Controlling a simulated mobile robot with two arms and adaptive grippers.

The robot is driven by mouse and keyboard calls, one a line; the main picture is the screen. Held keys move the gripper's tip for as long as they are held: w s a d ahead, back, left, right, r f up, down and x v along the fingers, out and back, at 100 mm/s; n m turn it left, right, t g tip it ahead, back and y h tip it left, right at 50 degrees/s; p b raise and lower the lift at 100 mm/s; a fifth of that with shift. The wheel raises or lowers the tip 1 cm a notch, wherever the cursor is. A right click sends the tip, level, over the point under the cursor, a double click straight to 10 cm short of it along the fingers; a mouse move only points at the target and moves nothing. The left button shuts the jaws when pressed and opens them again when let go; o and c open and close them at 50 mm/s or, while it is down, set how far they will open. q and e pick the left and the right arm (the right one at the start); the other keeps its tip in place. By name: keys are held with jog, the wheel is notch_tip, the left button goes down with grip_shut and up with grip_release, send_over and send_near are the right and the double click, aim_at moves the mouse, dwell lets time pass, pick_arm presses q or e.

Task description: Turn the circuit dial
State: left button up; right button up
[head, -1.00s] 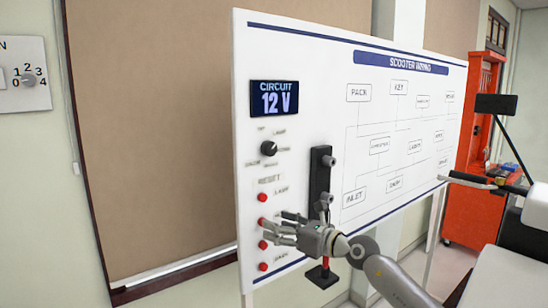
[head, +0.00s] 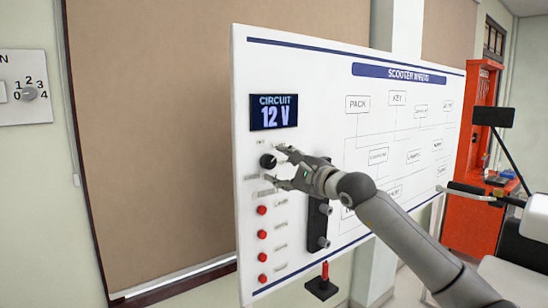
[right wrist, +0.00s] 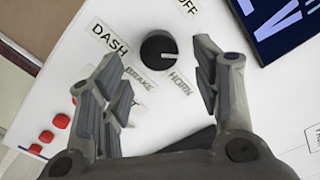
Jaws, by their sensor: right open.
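The circuit dial is a black round knob (head: 267,161) on the white board, below a display (head: 274,112) reading CIRCUIT 12 V. In the right wrist view the knob (right wrist: 158,48) has a white mark on its right side. OFF, DASH, BRAKE and HORN labels surround it. My right gripper (head: 277,166) is open at the dial, its fingers reaching in from the right. In the right wrist view the gripper (right wrist: 158,62) has one finger on each side of the knob, with visible gaps. Contact is not seen. My left gripper is out of view.
Several red buttons (head: 262,233) run down the board below the dial. A black strip with grey knobs (head: 322,243) stands right of them, partly behind my arm. The SCOOTER WIRING diagram fills the board's right side. A numbered dial panel (head: 22,88) hangs far left.

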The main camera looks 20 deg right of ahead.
aim_at(271, 164)
jog(key=shift+p+x, duration=0.65)
jog(key=shift+x, duration=1.15)
jog(key=c, duration=1)
jog(key=shift+f+m+b, duration=0.25)
jog(key=shift+m+b, duration=0.15)
jog(key=shift+b, duration=0.4)
jog(key=shift+c, duration=0.2)
jog(key=m+b, duration=0.3)
jog(key=b, duration=0.1)
jog(key=shift+a+f+m+b, duration=0.1)
jog(key=shift+a+m+b, duration=0.05)
jog(key=shift+m+b, duration=0.25)
jog(key=m+b, duration=0.2)
jog(key=m, duration=0.1)
jog(key=shift+m, duration=0.3)
jog(key=shift+m+b, duration=0.85)
jog(key=shift+m, duration=0.85)
